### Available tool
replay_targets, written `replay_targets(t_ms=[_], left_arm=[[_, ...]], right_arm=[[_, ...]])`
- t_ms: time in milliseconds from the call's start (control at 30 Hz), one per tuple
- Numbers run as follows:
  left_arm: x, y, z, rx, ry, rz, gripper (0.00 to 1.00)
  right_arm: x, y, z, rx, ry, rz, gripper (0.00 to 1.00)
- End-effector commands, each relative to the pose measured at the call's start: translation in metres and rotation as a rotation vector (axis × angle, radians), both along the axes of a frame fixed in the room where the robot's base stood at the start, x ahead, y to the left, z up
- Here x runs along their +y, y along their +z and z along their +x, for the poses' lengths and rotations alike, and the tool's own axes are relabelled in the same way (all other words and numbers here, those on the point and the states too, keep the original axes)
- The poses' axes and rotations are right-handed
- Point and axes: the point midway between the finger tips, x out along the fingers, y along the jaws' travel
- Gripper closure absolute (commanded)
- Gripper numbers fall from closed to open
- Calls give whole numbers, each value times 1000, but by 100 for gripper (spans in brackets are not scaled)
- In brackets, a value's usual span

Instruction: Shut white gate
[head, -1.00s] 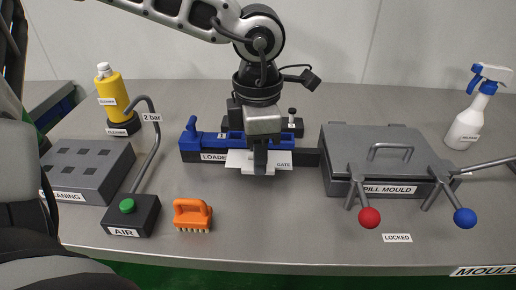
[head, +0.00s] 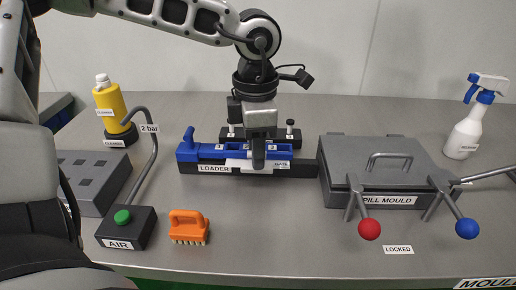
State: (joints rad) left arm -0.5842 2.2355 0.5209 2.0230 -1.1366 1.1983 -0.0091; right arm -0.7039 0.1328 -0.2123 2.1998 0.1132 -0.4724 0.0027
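The white gate (head: 240,164) is a thin plate with a GATE label at the front of the loader (head: 190,168), a dark base with a blue upper part. Most of the gate now lies under the blue part, with a short strip showing at the front. My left gripper (head: 258,165) points down at the gate's front edge, its finger in front of the plate. Whether its fingers are apart or closed, and whether they grip the gate, is hidden. My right gripper is not in view.
The grey pill mould (head: 345,150) stands right of the loader, with red (head: 369,229) and blue (head: 467,228) ball handles. An orange brush (head: 189,226) and the AIR box (head: 125,228) are at front left. A spray bottle (head: 466,135) is at back right.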

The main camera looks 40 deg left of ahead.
Motion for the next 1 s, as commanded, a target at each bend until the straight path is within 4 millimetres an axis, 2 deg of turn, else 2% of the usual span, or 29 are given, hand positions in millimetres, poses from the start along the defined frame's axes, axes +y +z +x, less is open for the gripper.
replay_targets(t_ms=[233,367,467,800,1000], left_arm=[[-1,1,-1,2,-4,-1,65],[-1,15,0,-1,-3,-1,65],[-1,34,0,-4,-4,-1,65],[-1,117,0,-3,-2,1,65],[0,148,0,-1,-2,1,65]], right_arm=[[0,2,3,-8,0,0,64],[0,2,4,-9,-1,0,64],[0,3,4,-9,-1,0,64],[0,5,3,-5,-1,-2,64],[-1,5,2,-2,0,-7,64]])
